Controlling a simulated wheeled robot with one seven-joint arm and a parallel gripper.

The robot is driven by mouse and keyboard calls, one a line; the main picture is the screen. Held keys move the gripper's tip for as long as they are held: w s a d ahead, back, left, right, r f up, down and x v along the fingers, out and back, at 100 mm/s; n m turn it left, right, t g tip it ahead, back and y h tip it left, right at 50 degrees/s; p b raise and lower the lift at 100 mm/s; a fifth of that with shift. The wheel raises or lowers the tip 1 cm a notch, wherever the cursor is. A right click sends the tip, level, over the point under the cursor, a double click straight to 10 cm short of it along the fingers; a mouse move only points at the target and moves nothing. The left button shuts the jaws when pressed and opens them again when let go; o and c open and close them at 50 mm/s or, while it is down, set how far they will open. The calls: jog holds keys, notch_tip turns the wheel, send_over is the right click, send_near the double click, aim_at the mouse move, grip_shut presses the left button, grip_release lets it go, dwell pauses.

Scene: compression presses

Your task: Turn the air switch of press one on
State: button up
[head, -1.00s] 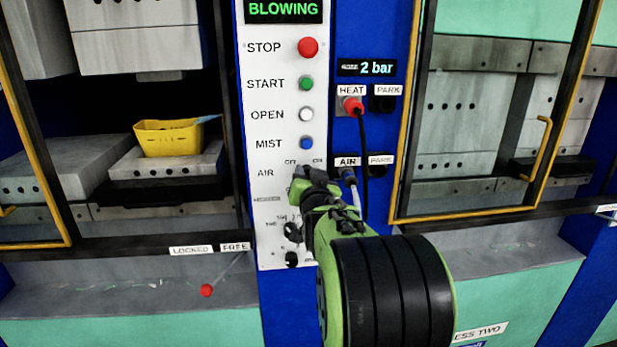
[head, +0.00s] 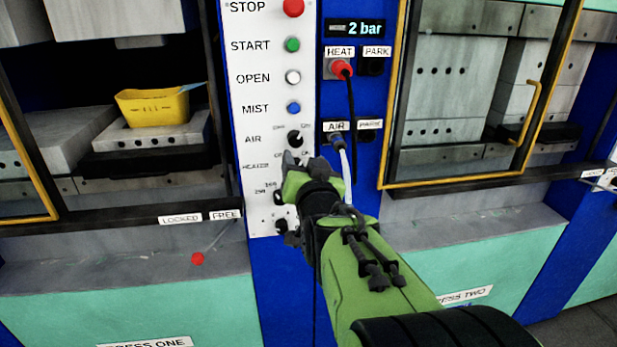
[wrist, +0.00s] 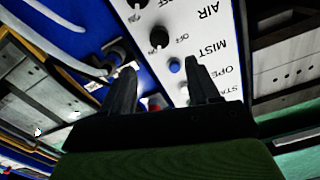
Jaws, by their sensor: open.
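The air switch (head: 295,138) of press one is a small black knob on the white panel (head: 242,180), right of the label AIR, with small OFF and ON marks above it. Which mark it points to is hard to tell. My gripper (head: 300,158) is just below the knob in the head view, its jaws apart and empty. In the wrist view the panel appears upside down; the air switch (wrist: 160,37) lies beyond the open fingers (wrist: 162,82), apart from them, near the blue MIST button (wrist: 174,66).
Red, green, white and blue buttons run up the panel above the switch. To its right are a red heat plug (head: 341,68) and an air plug (head: 337,140) with hanging cables. A red-tipped lever (head: 198,258) and yellow bin (head: 153,106) are at left. Press two's yellow-framed door is right.

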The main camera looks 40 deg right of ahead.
jog(key=v, duration=0.4)
jog(key=shift+s+a, duration=0.25)
jog(key=shift+s, duration=0.1)
jog(key=shift+a, duration=0.1)
jog(key=a+f+n+g+y+p, duration=0.2)
jog(key=a+f+n+y, duration=0.3)
jog(key=a, duration=0.6)
jog(key=s+a+f+n+g+y+p, duration=0.1)
jog(key=s+a+f+n+g+y, duration=0.1)
jog(key=s+a, duration=0.3)
jog(key=s+a+f+n+g+y+p, duration=0.1)
jog(key=s+a+f+n+g+y, duration=0.2)
jog(key=s+a+g, duration=0.2)
jog(key=s, duration=0.3)
jog(key=shift+a+f, duration=0.25)
jog(key=shift+f, duration=0.05)
